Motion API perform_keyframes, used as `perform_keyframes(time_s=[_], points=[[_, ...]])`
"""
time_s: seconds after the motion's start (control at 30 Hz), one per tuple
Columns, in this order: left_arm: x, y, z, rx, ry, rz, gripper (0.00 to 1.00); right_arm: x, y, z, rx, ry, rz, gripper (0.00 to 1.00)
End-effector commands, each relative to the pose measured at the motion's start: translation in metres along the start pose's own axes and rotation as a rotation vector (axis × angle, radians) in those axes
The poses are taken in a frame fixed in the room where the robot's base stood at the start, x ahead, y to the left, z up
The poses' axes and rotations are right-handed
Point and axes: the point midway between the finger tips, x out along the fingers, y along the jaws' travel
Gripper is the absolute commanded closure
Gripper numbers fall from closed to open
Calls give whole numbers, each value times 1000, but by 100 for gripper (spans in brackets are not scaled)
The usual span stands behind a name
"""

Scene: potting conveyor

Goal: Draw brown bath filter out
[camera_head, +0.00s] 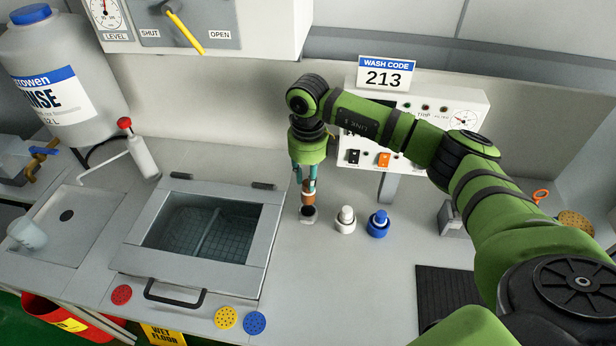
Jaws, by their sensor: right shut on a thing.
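The brown bath filter (308,197) is a small upright brown cylinder to the right of the bath. My right gripper (304,186) comes down from above with teal fingers and is shut on it. Just below the filter is a small grey socket with a dark opening (308,214). I cannot tell whether the filter's lower end is still in the socket or just clear of it. The gripper and wrist hide the filter's upper part. My left gripper is not in view.
A white-capped filter (345,220) and a blue one (378,224) stand close to the right. The lidded bath (262,240) is at the left. The control panel (462,104) with a 213 sign (385,73) stands behind. A black mat (447,292) lies front right.

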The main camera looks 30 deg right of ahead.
Motion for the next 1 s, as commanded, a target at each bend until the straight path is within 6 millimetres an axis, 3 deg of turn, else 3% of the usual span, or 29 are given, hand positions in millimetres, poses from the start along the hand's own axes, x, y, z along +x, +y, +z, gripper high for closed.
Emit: perform_keyframes(time_s=[0.57, 1.0], points=[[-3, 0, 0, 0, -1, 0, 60, -5, 0, 0, 0, -1, 0, 100], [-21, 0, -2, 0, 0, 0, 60, -35, 0, 0, 0, -2, 0, 100]])
